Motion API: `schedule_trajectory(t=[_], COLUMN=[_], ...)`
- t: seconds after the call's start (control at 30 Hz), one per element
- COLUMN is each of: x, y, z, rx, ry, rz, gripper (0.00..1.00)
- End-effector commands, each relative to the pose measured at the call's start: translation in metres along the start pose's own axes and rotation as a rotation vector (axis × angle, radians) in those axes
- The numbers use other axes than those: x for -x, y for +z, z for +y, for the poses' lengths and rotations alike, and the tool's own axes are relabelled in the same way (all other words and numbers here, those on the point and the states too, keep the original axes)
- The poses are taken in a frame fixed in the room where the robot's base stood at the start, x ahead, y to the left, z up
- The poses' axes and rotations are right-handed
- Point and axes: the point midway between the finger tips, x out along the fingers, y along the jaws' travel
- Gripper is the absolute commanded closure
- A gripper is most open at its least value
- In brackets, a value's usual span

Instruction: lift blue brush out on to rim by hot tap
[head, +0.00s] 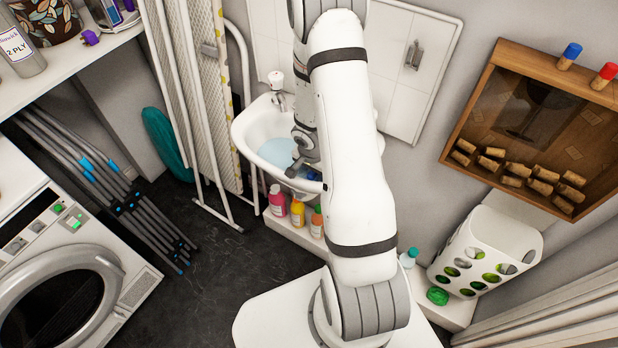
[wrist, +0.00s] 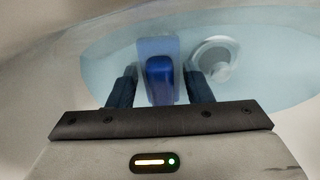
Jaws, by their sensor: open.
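The white basin (head: 243,133) holds pale blue water (head: 277,152). A tap with a white top (head: 275,80) stands at its back rim; I cannot tell whether it is the hot one. In the wrist view the blue brush (wrist: 160,78) lies in the water, between the two dark fingers of my gripper (wrist: 160,92). The fingers are open, with a gap visible on each side of the brush.
In the wrist view a pale round fitting (wrist: 216,58) sits right of the brush in the water. Below the basin stand a pink bottle (head: 277,201) and a yellow bottle (head: 297,212). A folded ironing board (head: 207,90) leans close on the left.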

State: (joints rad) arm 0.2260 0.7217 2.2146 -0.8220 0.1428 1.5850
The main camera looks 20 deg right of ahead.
Motion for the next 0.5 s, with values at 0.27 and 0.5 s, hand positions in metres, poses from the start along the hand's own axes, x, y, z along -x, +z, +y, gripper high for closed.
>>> schedule_trajectory(t=[0.27,0.5], x=[0.0003,0.0004], y=[-0.0001,-0.0003], z=[0.0003,0.0005], rx=[-0.001,-0.001], ry=[0.000,0.001], rz=[0.000,0.000], gripper=[0.75,0.89])
